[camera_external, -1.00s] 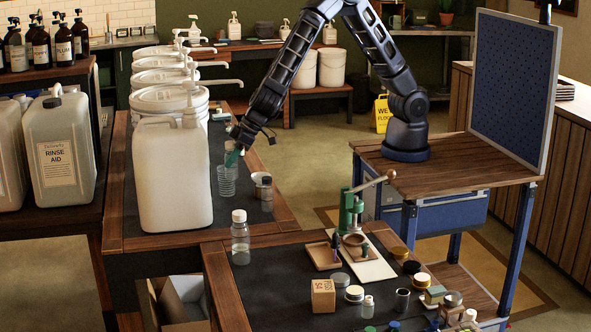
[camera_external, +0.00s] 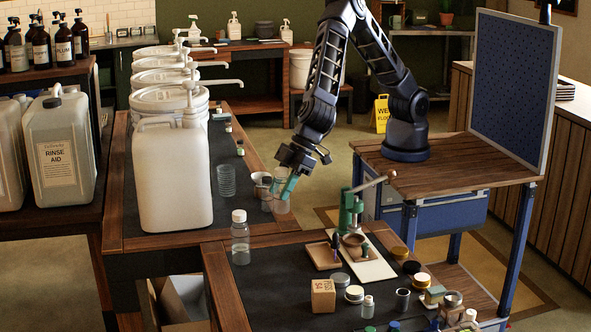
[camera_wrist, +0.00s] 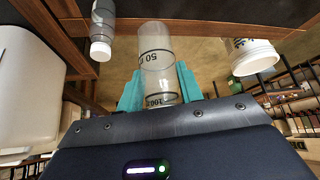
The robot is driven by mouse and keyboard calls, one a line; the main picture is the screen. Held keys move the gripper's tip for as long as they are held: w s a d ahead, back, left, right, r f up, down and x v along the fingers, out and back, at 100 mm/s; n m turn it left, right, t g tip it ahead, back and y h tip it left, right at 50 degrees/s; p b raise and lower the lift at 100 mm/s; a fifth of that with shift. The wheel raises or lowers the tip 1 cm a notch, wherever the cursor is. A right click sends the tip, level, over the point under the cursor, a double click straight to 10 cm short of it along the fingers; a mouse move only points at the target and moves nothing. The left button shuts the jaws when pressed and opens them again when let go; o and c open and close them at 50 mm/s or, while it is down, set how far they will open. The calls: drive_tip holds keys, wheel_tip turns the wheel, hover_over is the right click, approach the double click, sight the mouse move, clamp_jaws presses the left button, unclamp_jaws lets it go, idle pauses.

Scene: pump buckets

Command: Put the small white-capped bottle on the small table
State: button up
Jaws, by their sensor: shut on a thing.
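My gripper (camera_external: 285,188), with teal fingers, is shut on a clear graduated container (camera_wrist: 157,75) at the right edge of the long bench. Black markings show on its side; I see no cap on it, and its near end is hidden by my gripper. A clear bottle with a white cap (camera_external: 240,238) stands upright on the corner of the dark-topped front table (camera_external: 285,270). It also shows upper left in the wrist view (camera_wrist: 101,28), apart from my fingers. A smaller white-capped bottle (camera_external: 368,307) stands farther right on that table.
A white cup (camera_external: 260,182) is close beside my gripper. A clear tumbler (camera_external: 226,181) and a large white jug (camera_external: 172,180) stand on the long bench. A green press (camera_external: 347,212), a wooden box (camera_external: 323,296) and several jars crowd the front table.

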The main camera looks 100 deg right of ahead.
wheel_tip(320, 180, down, 20)
drive_tip(key=shift+r, duration=0.15)
idle(0.5)
drive_tip(key=o, duration=1)
drive_tip(key=shift+c, duration=0.2)
drive_tip(key=v, duration=1.2)
drive_tip(key=shift+a, duration=0.1)
